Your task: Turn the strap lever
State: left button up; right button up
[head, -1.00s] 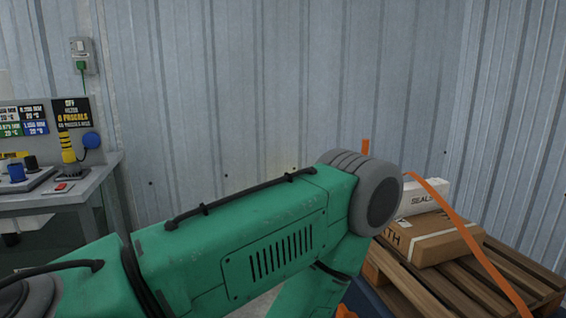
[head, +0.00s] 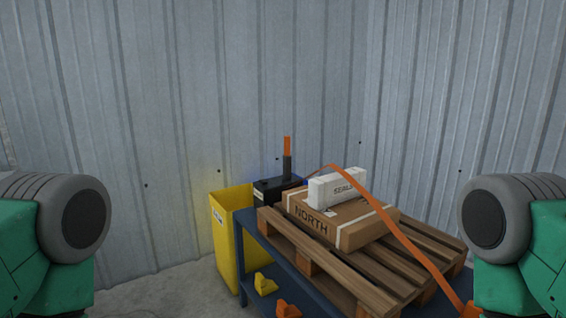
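An orange strap (head: 390,222) runs over the wooden pallet (head: 340,275), from its back left down to its front right. A lever with an orange grip (head: 287,146) and a dark shaft stands upright on a black box (head: 272,189) at the pallet's back left. The strap's near end is partly hidden beside my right arm. My two green arms with grey joints show at the left and right edges, well apart from the lever. Neither gripper is in view.
A cardboard box marked NORTH (head: 338,218) and a white box marked SEALS (head: 337,187) lie stacked on the pallet. A blue table (head: 282,262) bears it. A yellow bin (head: 228,240) stands left. Yellow (head: 264,284) and orange (head: 287,309) pieces show low in front. Corrugated walls close the corner.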

aim_at(287, 157)
jog(key=i+j+z, duration=0.15)
jog(key=z, duration=1.05)
jog(key=i+j+z, duration=0.15)
jog(key=j+z, duration=0.25)
jog(key=j, duration=0.4)
jog(key=j+z, duration=0.45)
jog(key=j, duration=0.4)
jog(key=k+j+z, duration=0.1)
jog(key=j+z, duration=0.3)
jog(key=j, duration=0.4)
